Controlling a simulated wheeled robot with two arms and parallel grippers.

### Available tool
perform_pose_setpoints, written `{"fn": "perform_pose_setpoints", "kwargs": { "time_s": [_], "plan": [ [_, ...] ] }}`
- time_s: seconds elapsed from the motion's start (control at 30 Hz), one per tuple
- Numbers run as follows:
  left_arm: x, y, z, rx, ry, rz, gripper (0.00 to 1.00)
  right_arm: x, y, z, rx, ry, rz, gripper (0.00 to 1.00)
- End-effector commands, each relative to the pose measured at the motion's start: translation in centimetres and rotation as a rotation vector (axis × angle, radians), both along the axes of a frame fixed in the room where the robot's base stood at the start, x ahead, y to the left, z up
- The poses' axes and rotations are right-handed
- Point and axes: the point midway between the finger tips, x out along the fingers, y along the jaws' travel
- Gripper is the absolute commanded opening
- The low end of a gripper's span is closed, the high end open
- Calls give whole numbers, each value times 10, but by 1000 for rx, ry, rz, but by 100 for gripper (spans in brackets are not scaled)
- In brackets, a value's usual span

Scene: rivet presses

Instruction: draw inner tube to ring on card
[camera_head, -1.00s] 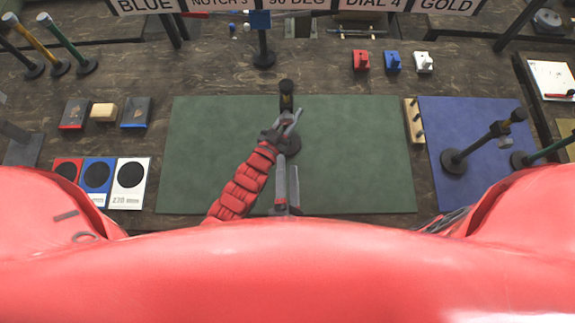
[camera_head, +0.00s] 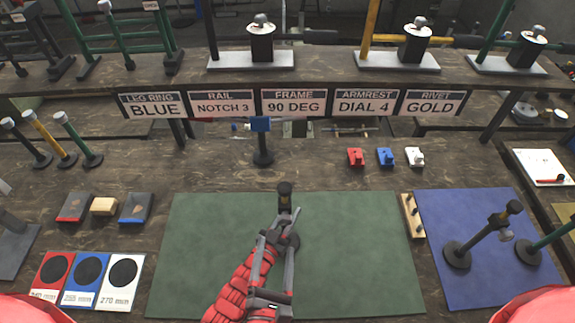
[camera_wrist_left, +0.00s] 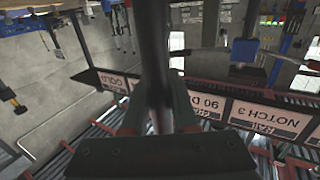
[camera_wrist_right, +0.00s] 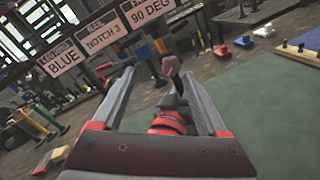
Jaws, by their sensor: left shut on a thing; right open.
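A dark upright leg (camera_head: 285,190) with a round black base stands on the green mat (camera_head: 350,250). Its inner tube and any ring marks are too small to tell. My left gripper (camera_head: 285,216) is shut on the leg's tube, above the base; a dark tube (camera_wrist_left: 155,75) runs between its fingers in the left wrist view. My right gripper (camera_head: 277,244) is open and lower, around my left arm's red wrist in the picture; contact cannot be told. A sign card (camera_head: 153,106) reads LEG RING BLUE. It also shows in the right wrist view (camera_wrist_right: 62,59).
Red, blue and white cards (camera_head: 121,282) with black discs lie at left. A wooden rack (camera_head: 412,216) and a blue mat (camera_head: 445,210) with a leg lie right. A blue-topped post (camera_head: 262,145) stands behind. The green mat's right half is clear.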

Motion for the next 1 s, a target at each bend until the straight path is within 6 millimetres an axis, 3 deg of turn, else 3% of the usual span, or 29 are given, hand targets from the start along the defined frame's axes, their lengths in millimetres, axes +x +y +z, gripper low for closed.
{"fn": "perform_pose_setpoints", "kwargs": {
  "time_s": [0.2, 0.4, 0.67, 1.0],
  "plan": [
    [0, 0, -1, 1, 2, 0, 0, 37, 2, 29, -344, 45, -81, 76],
    [0, 0, -1, 1, 2, 0, 0, 55, 0, 43, -510, 71, -114, 76],
    [0, 0, -1, 0, 1, 0, 0, 78, -7, 45, -539, 78, -124, 76],
    [0, 0, -1, 0, 1, 0, 0, 134, -22, 45, -536, 79, -125, 76]
  ]
}}
